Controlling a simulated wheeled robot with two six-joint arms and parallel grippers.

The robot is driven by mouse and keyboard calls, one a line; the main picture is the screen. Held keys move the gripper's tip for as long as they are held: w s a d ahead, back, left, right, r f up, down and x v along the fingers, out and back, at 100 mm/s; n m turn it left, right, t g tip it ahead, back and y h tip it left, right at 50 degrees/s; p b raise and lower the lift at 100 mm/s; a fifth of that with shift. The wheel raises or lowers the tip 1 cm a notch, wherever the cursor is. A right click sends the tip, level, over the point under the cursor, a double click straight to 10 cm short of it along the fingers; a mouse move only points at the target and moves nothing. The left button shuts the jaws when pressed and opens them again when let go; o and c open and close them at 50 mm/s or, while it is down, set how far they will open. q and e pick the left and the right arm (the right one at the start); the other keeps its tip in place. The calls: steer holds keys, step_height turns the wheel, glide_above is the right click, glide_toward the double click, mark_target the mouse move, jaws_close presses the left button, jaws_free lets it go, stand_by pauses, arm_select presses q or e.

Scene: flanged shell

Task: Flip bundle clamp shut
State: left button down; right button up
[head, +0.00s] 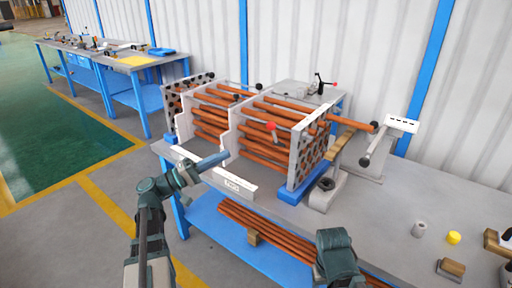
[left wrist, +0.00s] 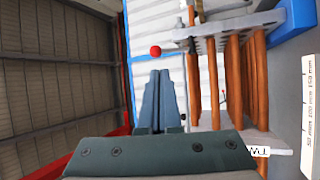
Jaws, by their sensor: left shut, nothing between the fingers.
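A lever with a red knob (head: 271,127) stands at the front of the bundle of copper-coloured tubes (head: 262,153). A red ball also shows in the left wrist view (left wrist: 155,51), just beyond the fingertips; I cannot tell whether it is the same knob. My left gripper (head: 225,156) is shut and empty, in front of the bundle's left part and left of the red knob. Its blue fingers lie together in the left wrist view (left wrist: 160,74). The clamp's pivot and lower parts are hard to make out. My right arm shows at the bottom, but its fingers do not.
Perforated end plates (head: 309,150) and white notched plates hold the tubes on the grey workbench (head: 405,190).

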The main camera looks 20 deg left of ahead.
arm_select(q)
steer(key=shift+s+a+r+t, duration=0.15)
steer(key=shift+a+r+t, duration=0.05)
steer(key=shift+a+t, duration=0.4)
steer(key=p, duration=0.4)
glide_toward(274, 134)
step_height(274, 134, up, 5)
steer(key=w+d, duration=0.2)
steer(key=shift+w+d+p, duration=0.25)
steer(key=shift+d+p, duration=0.05)
steer(key=shift+d, duration=0.15)
steer(key=shift+r, duration=0.1)
